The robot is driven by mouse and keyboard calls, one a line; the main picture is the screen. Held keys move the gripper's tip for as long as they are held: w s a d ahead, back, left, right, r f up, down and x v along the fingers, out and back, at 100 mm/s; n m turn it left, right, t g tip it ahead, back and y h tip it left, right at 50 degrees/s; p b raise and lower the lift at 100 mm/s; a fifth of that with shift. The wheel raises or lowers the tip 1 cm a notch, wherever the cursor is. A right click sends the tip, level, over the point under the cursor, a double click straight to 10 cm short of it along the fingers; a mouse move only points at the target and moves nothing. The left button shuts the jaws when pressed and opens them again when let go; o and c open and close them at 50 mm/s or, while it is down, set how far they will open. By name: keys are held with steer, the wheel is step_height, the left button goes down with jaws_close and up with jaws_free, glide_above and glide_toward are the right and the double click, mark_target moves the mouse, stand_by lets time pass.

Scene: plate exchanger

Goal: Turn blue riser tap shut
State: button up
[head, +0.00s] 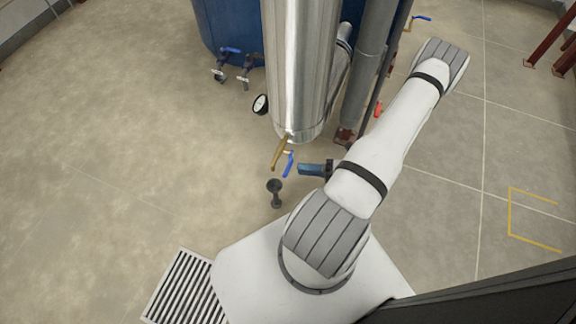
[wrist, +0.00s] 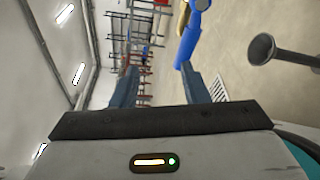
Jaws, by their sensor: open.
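The blue riser tap's lever (head: 289,163) hangs under the lower end of the shiny metal riser (head: 300,70), beside a brass-coloured fitting (head: 279,152). My gripper (head: 301,169) reaches in from the right, its blue fingers just right of the lever. In the wrist view the open fingers (wrist: 158,75) have a clear gap with nothing held. The blue lever (wrist: 189,42) shows there just beyond the right fingertip. I cannot tell whether they touch. The valve body is mostly out of the wrist view.
A dark, flared drain funnel (head: 274,190) stands below the lever; it is at right in the wrist view (wrist: 265,50). A blue tank (head: 222,25) with other blue taps (head: 229,50) and a gauge (head: 261,104) lie behind. A red handle (head: 378,109) is right. Left floor is clear.

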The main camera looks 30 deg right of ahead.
mark_target(287, 170)
steer(key=shift+w+a+f+m+t+h+b, duration=0.25)
steer(key=shift+w+a+f+m+t+h, duration=0.2)
steer(key=shift+w+a+f+m+t, duration=0.4)
steer(key=shift+w+a+f+m+t+h+b, duration=0.2)
steer(key=shift+w+a+f+m+t+h, duration=0.35)
steer(key=shift+m, duration=0.55)
steer(key=shift+w+a+f+m+t+h+b, duration=0.25)
steer(key=shift+w+a+f+m+t+h, duration=0.2)
steer(key=shift+w+a+m, duration=0.45)
steer(key=shift+d, duration=0.1)
steer(key=shift+c, duration=0.2)
jaws_close()
